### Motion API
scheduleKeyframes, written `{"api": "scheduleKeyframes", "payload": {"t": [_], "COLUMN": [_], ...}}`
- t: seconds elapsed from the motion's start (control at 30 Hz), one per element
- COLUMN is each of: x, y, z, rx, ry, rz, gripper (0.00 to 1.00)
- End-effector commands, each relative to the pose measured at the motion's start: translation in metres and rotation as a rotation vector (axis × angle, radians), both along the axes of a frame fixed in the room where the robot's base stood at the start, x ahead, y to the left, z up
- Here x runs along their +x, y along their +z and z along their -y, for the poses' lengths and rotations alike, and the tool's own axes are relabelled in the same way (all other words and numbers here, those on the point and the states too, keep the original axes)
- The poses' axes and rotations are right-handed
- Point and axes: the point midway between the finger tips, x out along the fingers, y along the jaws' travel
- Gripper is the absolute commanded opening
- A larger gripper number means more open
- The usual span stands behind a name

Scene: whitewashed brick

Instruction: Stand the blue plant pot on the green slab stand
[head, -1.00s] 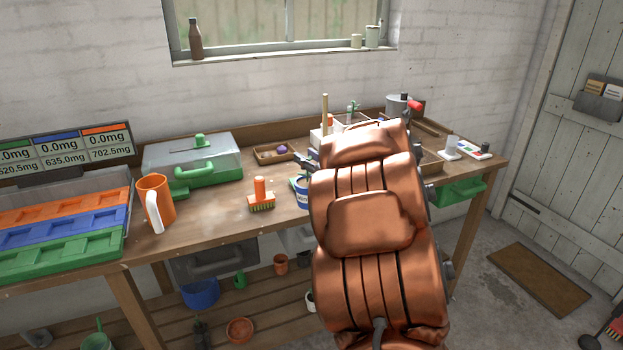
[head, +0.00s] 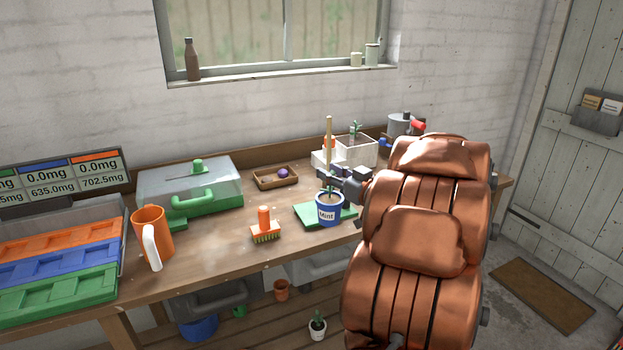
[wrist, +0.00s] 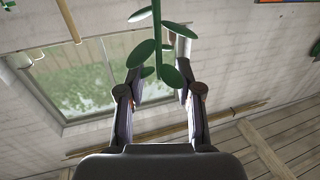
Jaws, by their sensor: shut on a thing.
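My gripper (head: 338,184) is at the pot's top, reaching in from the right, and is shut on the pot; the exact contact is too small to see. In the wrist view, my gripper's fingers (wrist: 160,88) stand on either side of a green leafy stem (wrist: 157,40). The pot itself does not show there.
An orange brush (head: 265,226) stands left of the slab. A wooden tray (head: 275,178) and a white planter (head: 357,151) are behind. A tan cane (head: 329,140) rises behind or in the pot. An orange mug (head: 151,232) and a green-based case (head: 190,190) are further left.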

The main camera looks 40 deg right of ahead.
Motion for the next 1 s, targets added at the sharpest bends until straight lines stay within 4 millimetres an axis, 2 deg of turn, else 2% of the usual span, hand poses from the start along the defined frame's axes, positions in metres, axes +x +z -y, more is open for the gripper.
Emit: {"api": "scheduleKeyframes", "payload": {"t": [0.2, 0.7, 1.0], "x": [0.030, 0.101, 0.116], "y": [-0.001, -0.008, -0.014], "z": [0.020, 0.051, 0.058], "rx": [-0.001, -0.001, 0.001], "ry": [-0.007, -0.003, -0.004], "rz": [0.002, 0.001, 0.000], "gripper": [0.00, 0.00, 0.00]}}
